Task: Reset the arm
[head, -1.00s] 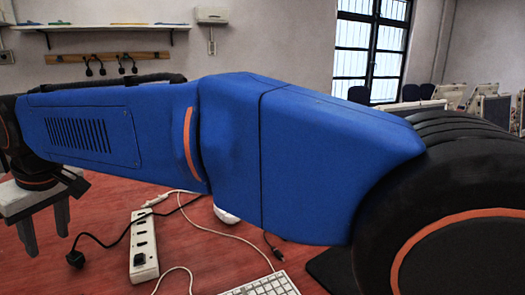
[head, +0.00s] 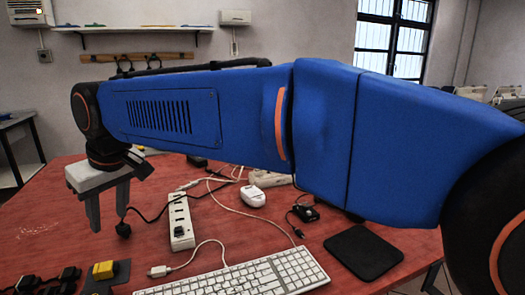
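My blue arm (head: 170,115) stretches across the upper middle of the head view, from the right edge to the left. My gripper (head: 108,217) hangs from its end at the left, pointing down above the red table (head: 50,215). Its two grey fingers stand apart, with nothing visible between them. A black plug on a cable (head: 123,229) shows close by the right finger; I cannot tell how near it is in depth. The arm hides part of the back of the table.
A white power strip (head: 181,222), tangled cables, a white mouse (head: 252,196), a keyboard (head: 245,276) and a black pad (head: 363,254) lie right of the gripper. A yellow block (head: 103,270) and black pieces (head: 45,282) are at front left. The table's left part is clear.

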